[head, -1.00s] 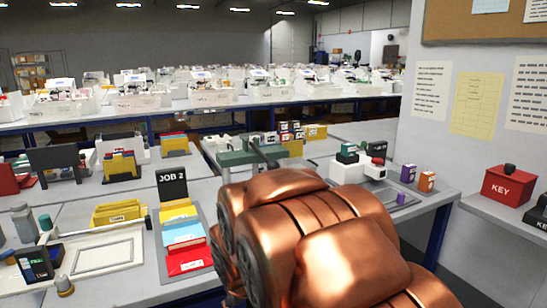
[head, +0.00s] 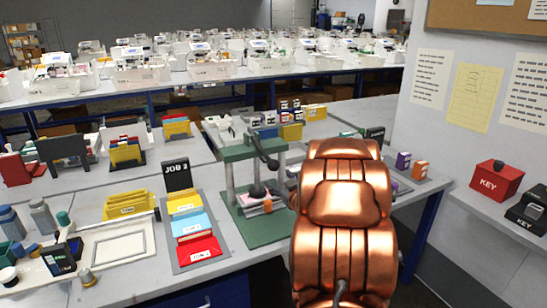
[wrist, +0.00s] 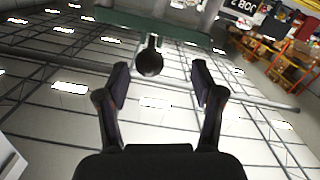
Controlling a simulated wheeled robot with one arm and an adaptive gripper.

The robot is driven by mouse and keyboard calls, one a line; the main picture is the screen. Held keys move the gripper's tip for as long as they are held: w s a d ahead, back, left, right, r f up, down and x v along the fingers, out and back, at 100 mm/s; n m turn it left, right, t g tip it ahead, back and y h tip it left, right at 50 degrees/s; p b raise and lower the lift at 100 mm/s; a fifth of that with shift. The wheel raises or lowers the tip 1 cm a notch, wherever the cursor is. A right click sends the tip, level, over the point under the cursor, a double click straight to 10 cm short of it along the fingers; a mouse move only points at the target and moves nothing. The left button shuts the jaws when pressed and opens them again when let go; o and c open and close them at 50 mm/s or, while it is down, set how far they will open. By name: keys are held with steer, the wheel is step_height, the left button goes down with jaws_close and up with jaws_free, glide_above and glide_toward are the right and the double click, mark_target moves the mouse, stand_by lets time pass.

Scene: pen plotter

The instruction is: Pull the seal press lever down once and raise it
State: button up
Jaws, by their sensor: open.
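The seal press stands on the bench in the head view, with a green top beam (head: 238,153), grey posts and a green base (head: 262,232). Its black lever (head: 261,148) slants from the top toward me and ends in a round black knob (head: 273,164). A dark stamp and a small pinkish piece sit on the base. In the wrist view, my gripper (wrist: 160,68) is open and empty. The black knob (wrist: 149,63) shows between the fingertips, apart from both, nearer the left finger. The press beam (wrist: 145,28) is behind it. In the head view my copper arm hides my gripper.
A JOB 2 rack (head: 177,174) with coloured folders stands left of the press. A white framed tray (head: 118,246) lies further left. Purple and orange boxes (head: 420,169) stand right of my arm. A red KEY box (head: 496,181) sits on the right shelf.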

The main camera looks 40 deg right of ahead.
mark_target(276, 168)
steer(key=shift+s+d+r+t+p, duration=0.15)
steer(key=shift+d+r+t, duration=0.1)
steer(key=shift+r, duration=0.25)
steer(key=shift+s+d+r+t+p, duration=0.15)
steer(key=shift+d+r+t, duration=0.1)
steer(key=shift+r, duration=0.2)
steer(key=shift+p+x, duration=1)
steer(key=shift+x, duration=2.8)
steer(key=shift+c, duration=0.4)
jaws_close()
